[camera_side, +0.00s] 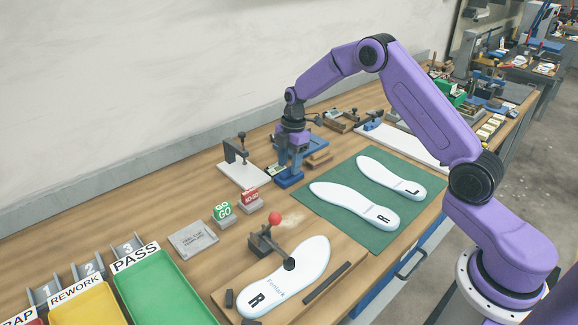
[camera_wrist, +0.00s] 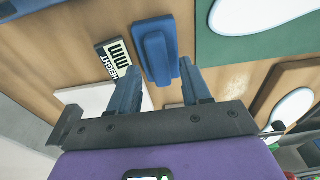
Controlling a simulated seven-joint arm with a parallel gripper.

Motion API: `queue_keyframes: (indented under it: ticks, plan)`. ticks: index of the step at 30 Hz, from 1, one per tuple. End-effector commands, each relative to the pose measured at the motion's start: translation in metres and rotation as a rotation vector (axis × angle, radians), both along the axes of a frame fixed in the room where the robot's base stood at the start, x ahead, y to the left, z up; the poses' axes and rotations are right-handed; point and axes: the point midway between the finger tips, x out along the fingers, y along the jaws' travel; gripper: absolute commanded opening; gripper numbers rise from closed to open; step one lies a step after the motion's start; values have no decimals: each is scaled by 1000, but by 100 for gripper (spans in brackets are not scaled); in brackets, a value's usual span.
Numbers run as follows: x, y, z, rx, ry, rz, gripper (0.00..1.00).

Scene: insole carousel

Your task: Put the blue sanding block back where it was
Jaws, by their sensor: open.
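The blue sanding block (camera_side: 287,181) lies on the wooden bench between the white clamp plate and the green mat. In the wrist view the block (camera_wrist: 155,45) shows as a flat blue base with a raised ridge, just ahead of the fingertips. My gripper (camera_side: 291,164) points down over the block. In the wrist view my gripper (camera_wrist: 159,74) is open, with one blue finger on each side of the block's near end. I cannot tell whether either finger touches it.
A "HEIGHT" card (camera_wrist: 118,62) lies just left of the block. The green mat (camera_side: 325,215) with two white insoles is to the right. The white clamp plate (camera_side: 243,176) stands left. Wooden blocks (camera_side: 318,150) sit behind. GO and NO-GO blocks (camera_side: 222,212) are in front.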

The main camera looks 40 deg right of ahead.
Motion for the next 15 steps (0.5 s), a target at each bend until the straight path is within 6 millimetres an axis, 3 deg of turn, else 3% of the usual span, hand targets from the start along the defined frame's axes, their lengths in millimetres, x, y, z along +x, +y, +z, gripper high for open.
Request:
queue_keyframes:
  ticks: [9,15]
  plan:
    - [1,-8,64,0,-6,-2,48]
    - [1,-11,93,0,-3,0,48]
